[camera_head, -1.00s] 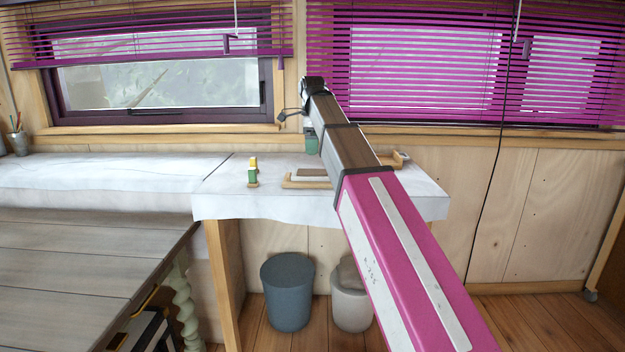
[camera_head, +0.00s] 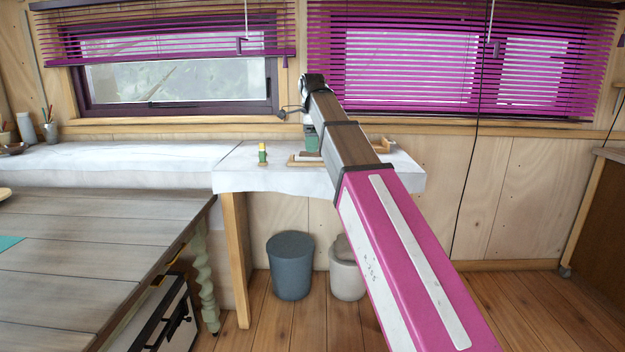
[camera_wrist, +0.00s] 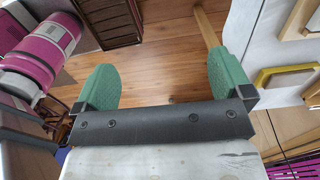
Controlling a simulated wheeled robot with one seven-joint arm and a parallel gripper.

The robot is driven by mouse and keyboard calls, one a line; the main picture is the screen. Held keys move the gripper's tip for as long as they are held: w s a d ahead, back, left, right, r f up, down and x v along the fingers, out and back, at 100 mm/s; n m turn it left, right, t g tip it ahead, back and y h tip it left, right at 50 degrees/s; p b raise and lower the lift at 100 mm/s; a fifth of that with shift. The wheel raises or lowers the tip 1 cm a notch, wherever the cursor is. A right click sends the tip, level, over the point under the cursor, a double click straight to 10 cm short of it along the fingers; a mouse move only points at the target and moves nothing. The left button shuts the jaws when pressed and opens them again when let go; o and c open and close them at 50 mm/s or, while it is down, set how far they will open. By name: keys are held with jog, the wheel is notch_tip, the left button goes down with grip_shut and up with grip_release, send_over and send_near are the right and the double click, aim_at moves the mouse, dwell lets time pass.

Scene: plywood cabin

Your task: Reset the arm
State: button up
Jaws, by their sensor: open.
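My arm stretches forward from the lower right in the head view, with a magenta and white link nearest the camera and a brown link beyond it. My gripper (camera_head: 311,140) is at its far end, mostly hidden behind the arm, in front of the white-covered counter (camera_head: 235,180). In the wrist view my gripper (camera_wrist: 164,88) shows two green fingers spread wide apart. Nothing is between them but a view down to the wooden floor (camera_wrist: 160,60).
A small green and yellow object (camera_head: 262,154) stands on the counter, left of wooden trays (camera_head: 305,160). A blue-grey bin (camera_head: 291,265) and a lighter bin (camera_head: 345,270) stand below. A grey plank table (camera_head: 90,250) fills the left. Floor at the lower right is clear.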

jog(key=s+d+f+n, duration=0.1)
jog(key=d+f+n, duration=0.2)
jog(key=f, duration=0.6)
jog(key=s+d+f+n, duration=0.1)
jog(key=d+f+n, duration=0.2)
jog(key=f, duration=0.7)
jog(key=s+d+f+n, duration=0.2)
jog(key=d+f, duration=0.2)
jog(key=f, duration=0.5)
jog(key=s+d+f+n, duration=0.4)
jog(key=s+f, duration=0.3)
jog(key=f, duration=0.4)
jog(key=s+d+f+n, duration=0.5)
jog(key=s+f+n, duration=0.1)
jog(key=f, duration=0.6)
jog(key=shift+s, duration=0.85)
